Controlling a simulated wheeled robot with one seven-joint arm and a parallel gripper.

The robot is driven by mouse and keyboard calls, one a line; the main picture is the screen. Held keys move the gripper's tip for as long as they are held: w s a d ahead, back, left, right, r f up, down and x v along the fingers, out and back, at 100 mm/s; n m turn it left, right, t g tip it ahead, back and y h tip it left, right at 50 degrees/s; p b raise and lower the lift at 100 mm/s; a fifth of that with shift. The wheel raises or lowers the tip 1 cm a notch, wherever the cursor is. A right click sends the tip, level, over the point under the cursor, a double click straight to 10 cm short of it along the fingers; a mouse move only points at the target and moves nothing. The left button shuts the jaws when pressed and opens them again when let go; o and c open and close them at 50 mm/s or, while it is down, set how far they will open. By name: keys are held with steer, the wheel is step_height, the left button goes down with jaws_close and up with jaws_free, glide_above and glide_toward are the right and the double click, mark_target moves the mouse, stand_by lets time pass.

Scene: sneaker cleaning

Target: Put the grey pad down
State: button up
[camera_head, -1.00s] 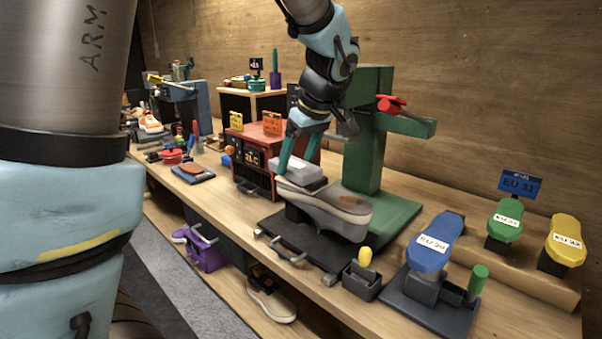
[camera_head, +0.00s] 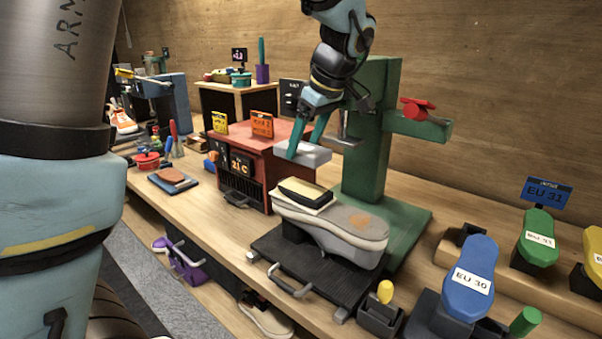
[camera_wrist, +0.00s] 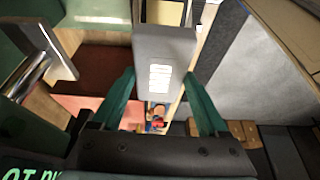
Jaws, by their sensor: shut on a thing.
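The grey pad (camera_head: 303,152) is a pale grey block held between the teal fingers of my gripper (camera_head: 306,140). It is raised above the shoe and in front of the red box. In the wrist view the pad (camera_wrist: 164,50) sits between the two fingers of my gripper (camera_wrist: 165,88), with a white label-like patch on its face. Below it, a grey shoe (camera_head: 345,222) rests sole up on a stand. A yellow-topped block (camera_head: 305,192) lies on the shoe's left end, apart from the pad.
A red box (camera_head: 235,140) with small signs stands behind the pad. A green press (camera_head: 367,130) rises on the right. A blue EU 30 form (camera_head: 470,275) is at front right. A brown pad on a blue tray (camera_head: 172,180) lies left. Bare bench (camera_head: 215,215) shows in front.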

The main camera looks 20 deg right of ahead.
steer(key=shift+f+p, duration=0.8)
steer(key=shift+f, duration=2.7)
steer(key=shift+f, duration=0.15)
steer(key=o, duration=1.6)
steer(key=shift+c, duration=0.2)
